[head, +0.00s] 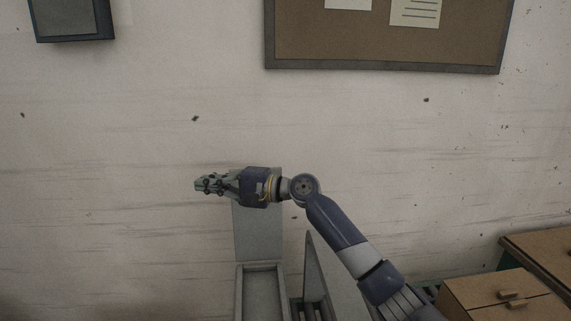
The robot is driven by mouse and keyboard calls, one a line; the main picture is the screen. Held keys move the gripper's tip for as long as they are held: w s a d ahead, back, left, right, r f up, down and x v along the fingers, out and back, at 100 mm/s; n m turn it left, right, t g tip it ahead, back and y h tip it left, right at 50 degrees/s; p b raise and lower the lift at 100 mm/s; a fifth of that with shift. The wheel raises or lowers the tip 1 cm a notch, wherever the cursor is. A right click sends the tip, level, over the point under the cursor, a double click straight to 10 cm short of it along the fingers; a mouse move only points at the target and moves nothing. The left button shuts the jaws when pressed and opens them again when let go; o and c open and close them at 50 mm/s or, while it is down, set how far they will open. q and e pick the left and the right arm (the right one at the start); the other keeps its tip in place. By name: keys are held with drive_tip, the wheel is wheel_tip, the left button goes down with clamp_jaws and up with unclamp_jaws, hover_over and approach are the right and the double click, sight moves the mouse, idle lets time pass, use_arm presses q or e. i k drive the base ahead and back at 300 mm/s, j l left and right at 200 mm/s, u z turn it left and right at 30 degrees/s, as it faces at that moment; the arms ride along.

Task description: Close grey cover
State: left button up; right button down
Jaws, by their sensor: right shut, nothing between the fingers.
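A grey flat panel that looks like the grey cover (258,237) stands upright behind a grey open-topped box (262,267) at the bottom centre of the head view. Its upper end is hidden behind my right gripper. My right gripper (203,185) is shut and empty, pointing left, with its fingertips to the left of the panel's upper end. Whether the hand touches the panel or is only in front of it, I cannot tell. A second grey panel (312,272) stands tilted to the right of the box. My left gripper is out of view.
Wooden drawer boxes (500,294) stand at the lower right. A cork board (390,45) and a dark-framed box (70,18) are on the pale wall. The space left of my right gripper looks clear.

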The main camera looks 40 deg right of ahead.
sight(258, 233)
drive_tip(key=i+l, duration=0.1)
drive_tip(key=l, duration=0.7)
drive_tip(key=i+l, duration=0.1)
drive_tip(key=l, duration=0.7)
